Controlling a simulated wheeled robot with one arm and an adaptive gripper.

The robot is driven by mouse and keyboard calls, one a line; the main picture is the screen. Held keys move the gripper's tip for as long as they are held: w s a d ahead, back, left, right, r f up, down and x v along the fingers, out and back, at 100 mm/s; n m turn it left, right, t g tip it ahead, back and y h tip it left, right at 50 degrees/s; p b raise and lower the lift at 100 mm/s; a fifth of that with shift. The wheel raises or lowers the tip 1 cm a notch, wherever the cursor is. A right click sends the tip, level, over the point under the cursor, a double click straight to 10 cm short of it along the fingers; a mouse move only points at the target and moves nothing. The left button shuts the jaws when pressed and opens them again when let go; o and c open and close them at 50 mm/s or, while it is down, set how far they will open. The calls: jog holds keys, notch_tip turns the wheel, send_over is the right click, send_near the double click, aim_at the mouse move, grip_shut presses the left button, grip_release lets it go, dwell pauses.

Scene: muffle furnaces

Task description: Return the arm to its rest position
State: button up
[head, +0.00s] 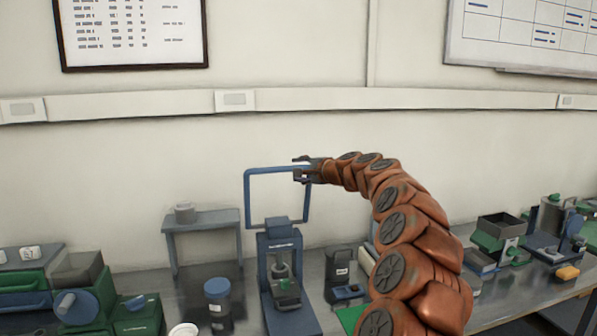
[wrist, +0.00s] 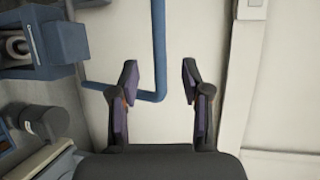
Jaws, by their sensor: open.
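My arm is copper-coloured and reaches from the lower right of the head view up and to the left. My gripper (head: 301,170) is at its end, high in front of the wall, beside the upper right corner of a blue tube frame (head: 248,205). In the wrist view my gripper (wrist: 160,82) has its two fingers spread wide with nothing held between them.
A blue press-like device (head: 281,265) stands below the frame on the bench. A small grey stand (head: 202,221) with a pot and a blue-lidded jar (head: 217,300) are to its left. Green and grey equipment (head: 497,237) stands at right.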

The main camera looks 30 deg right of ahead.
jog(key=shift+a, duration=0.1)
dwell(0.3)
jog(key=s+a+f+n+g+y, duration=0.1)
jog(key=s+a+n+g+y, duration=0.2)
jog(key=a, duration=0.6)
jog(key=s+a+f+n+g, duration=0.1)
jog(key=s+a+n, duration=0.3)
jog(key=a, duration=0.5)
jog(key=s+a+f+n+g+y, duration=0.2)
jog(key=s+a, duration=0.3)
jog(key=a, duration=0.3)
jog(key=s+a+f+n+g+h, duration=0.1)
jog(key=s+a+f+n+g, duration=0.1)
jog(key=s+a+f, duration=0.35)
jog(key=s+a+f+n+g, duration=0.2)
jog(key=s+a+g, duration=0.1)
jog(key=s, duration=0.6)
jog(key=s+d+f+n+g+h, duration=0.1)
jog(key=s+f, duration=0.3)
jog(key=s, duration=0.6)
jog(key=s+d+f+n+g+h, duration=0.1)
jog(key=s+d+f+g+h, duration=0.2)
jog(key=s, duration=0.7)
jog(key=s+d+f+n+g+h, duration=0.2)
jog(key=s+f, duration=0.4)
jog(key=s, duration=0.4)
jog(key=shift+s+d+f, duration=0.2)
jog(key=shift+s+d, duration=0.2)
jog(key=shift+d, duration=0.1)
